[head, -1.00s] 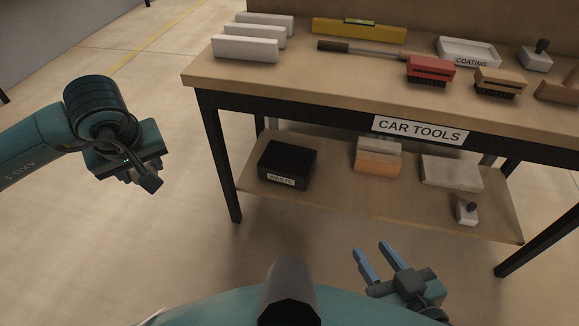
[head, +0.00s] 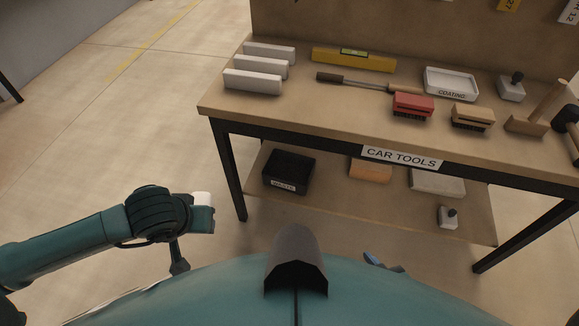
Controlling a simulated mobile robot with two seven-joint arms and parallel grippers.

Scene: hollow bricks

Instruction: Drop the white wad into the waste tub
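The black waste tub (head: 289,171), labelled WASTE, stands on the lower shelf at its left end; its inside is dark. My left gripper (head: 200,212) is at the lower left, left of the table and apart from the tub; its fingers do not show clearly. A small white patch (head: 202,198) shows at its end; I cannot tell whether this is the white wad or part of the gripper. I see no wad elsewhere for certain. My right gripper (head: 376,261) shows only as blue fingertips over my body's edge, in front of the table; the rest is hidden.
The tabletop's front edge (head: 300,133) overhangs the lower shelf (head: 330,205). An orange block (head: 370,171), a grey slab (head: 437,181) and a small knobbed white block (head: 447,217) stand on that shelf. White bars, brushes and a level lie on top. Floor left of the table is clear.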

